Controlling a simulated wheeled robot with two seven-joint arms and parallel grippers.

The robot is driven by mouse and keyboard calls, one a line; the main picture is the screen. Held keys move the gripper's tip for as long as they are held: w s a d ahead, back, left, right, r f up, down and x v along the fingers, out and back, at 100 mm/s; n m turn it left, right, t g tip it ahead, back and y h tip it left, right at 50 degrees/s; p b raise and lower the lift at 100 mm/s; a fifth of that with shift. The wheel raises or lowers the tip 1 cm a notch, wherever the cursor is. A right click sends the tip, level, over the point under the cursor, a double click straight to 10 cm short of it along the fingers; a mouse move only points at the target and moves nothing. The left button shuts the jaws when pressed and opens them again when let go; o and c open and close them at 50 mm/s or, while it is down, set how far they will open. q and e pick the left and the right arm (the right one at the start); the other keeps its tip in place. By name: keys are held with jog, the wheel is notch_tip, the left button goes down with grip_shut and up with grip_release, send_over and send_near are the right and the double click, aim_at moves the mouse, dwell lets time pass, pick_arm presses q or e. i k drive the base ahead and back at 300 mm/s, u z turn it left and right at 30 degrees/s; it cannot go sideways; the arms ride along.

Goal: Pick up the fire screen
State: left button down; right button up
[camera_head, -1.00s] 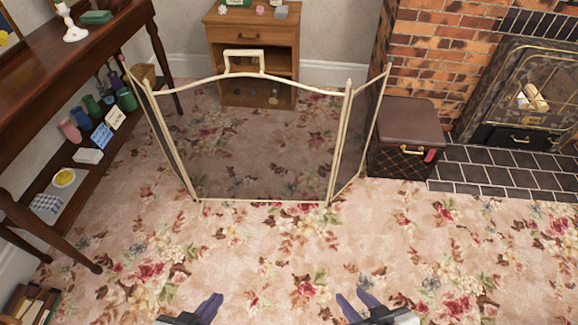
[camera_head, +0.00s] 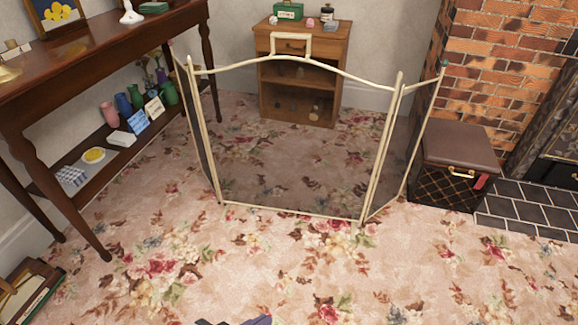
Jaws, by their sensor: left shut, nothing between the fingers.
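The fire screen (camera_head: 290,150) stands upright on the carpet in the upper middle of the head view. It has a cream metal frame and dark see-through mesh. Its wide middle panel has a handle (camera_head: 291,37) on top, and two narrow side panels angle back. My left gripper (camera_head: 255,321) shows only as a small dark part at the bottom edge. It is shut and empty, well short of the screen and apart from it. My right gripper is out of view.
A dark wooden console table (camera_head: 95,68) with a loaded lower shelf stands at left. A small wooden cabinet (camera_head: 340,52) is behind the screen. A brown box seat (camera_head: 458,147) and brick hearth are at right. Open floral carpet (camera_head: 240,270) lies in front of the screen.

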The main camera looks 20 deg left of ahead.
aim_at(287, 134)
jog(key=u, duration=1.9)
jog(key=i, duration=1.3)
jog(key=z, duration=2.25)
